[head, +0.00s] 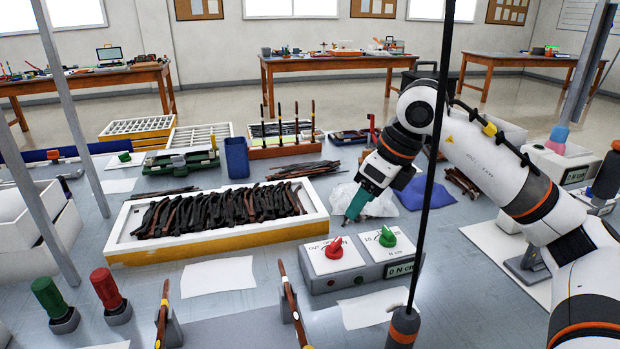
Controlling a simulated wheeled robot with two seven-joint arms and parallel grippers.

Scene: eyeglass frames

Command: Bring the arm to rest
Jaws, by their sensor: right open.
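My right arm (478,150) comes in from the right, bent at the elbow. My left gripper is not in view.
The white tray (122,225) lies left of the gripper. A control box with red and green knobs (345,270) stands just in front. A blue cloth (428,194) lies to the right. Upright holders with thin brown pieces (288,302) stand at the near edge.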

